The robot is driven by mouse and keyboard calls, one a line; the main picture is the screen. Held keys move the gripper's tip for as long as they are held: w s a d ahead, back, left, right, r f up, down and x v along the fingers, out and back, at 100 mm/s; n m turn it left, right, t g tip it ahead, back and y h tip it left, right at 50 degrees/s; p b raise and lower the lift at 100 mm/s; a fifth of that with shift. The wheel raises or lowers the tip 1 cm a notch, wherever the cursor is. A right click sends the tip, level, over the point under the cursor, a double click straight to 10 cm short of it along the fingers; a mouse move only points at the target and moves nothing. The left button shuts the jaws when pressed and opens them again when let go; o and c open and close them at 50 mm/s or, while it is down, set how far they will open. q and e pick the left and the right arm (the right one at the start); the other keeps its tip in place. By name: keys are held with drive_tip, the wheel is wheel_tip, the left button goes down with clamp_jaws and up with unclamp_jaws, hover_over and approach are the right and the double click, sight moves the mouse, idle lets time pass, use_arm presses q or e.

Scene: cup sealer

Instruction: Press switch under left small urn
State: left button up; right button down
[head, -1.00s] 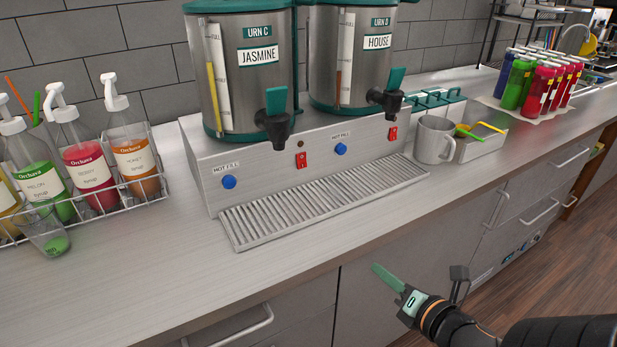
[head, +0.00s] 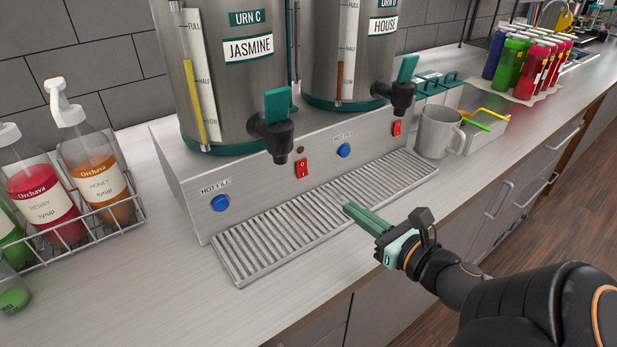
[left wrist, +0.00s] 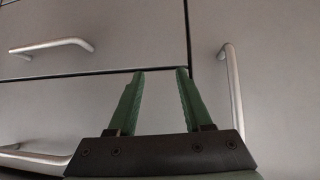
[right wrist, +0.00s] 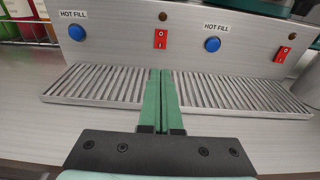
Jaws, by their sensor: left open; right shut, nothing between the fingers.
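The left small urn, labelled URN C JASMINE (head: 245,80), stands on the steel base. A red rocker switch (head: 302,168) sits on the base front below it, right of its black tap (head: 272,140). The switch also shows in the right wrist view (right wrist: 160,39). My right gripper (head: 348,208) is shut and empty, over the front of the drip tray, in front of the switch and apart from it. In the right wrist view its green fingertips (right wrist: 161,72) point toward the base front, below the switch. My left gripper (left wrist: 160,72) is open and empty, facing the cabinet drawers.
A second urn, HOUSE (head: 345,60), has its own red switch (head: 397,128). Blue buttons (head: 220,203) flank the switches. The slatted drip tray (head: 270,240) lies in front. A grey mug (head: 436,132) stands right; a syrup rack (head: 110,225) stands left.

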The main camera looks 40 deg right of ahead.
sight(304, 175)
drive_tip(key=w+b, duration=0.2)
drive_tip(key=w, duration=0.1)
drive_tip(key=w+b, duration=0.1)
drive_tip(key=shift+w+d+f, duration=0.25)
drive_tip(key=shift+w+f, duration=0.05)
drive_tip(key=shift+f, duration=0.05)
drive_tip(key=w, duration=0.7)
drive_tip(key=shift+w+d+f+b, duration=0.1)
drive_tip(key=shift+d+f+b, duration=0.2)
drive_tip(key=shift+d+b, duration=0.1)
drive_tip(key=shift+w+d+f, duration=0.1)
drive_tip(key=shift+w+f, duration=0.1)
drive_tip(key=shift+w, duration=0.85)
drive_tip(key=shift+w+f+t+b, duration=0.2)
drive_tip(key=shift+f+t+b, duration=0.15)
drive_tip(key=shift+b, duration=0.5)
drive_tip(key=shift+r+p, duration=0.25)
drive_tip(key=shift+p, duration=0.15)
drive_tip(key=shift+d, duration=0.1)
